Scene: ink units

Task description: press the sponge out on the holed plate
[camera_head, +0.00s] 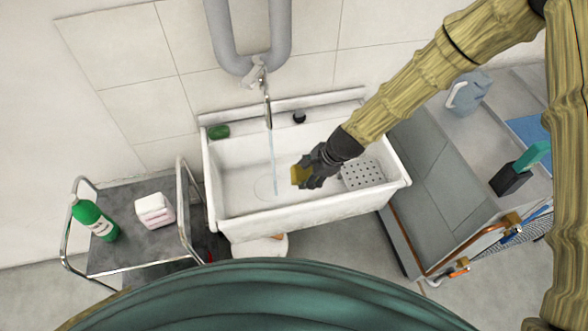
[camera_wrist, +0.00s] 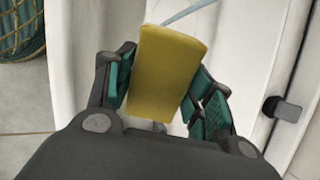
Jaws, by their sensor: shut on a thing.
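My gripper (camera_head: 313,172) is over the white sink in the camera_head view, shut on a yellow sponge (camera_head: 300,175). In the camera_wrist view the sponge (camera_wrist: 165,70) sits between the two green-padded fingers of my gripper (camera_wrist: 163,85). The holed plate (camera_head: 363,174) is a pale perforated panel at the right end of the sink, to the right of my gripper. The sponge is to the left of the plate, apart from it. A thin stream of water (camera_head: 273,160) falls from the tap, just left of the sponge. The gripper and arm may hide part of the plate.
The sink (camera_head: 235,222) has a rim around it, with a green object (camera_head: 218,131) and a small dark object (camera_head: 299,117) at the back. A trolley (camera_head: 130,255) with a green bottle (camera_head: 95,219) and a white pack (camera_head: 154,211) stands left. A grey counter (camera_head: 445,215) stands right.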

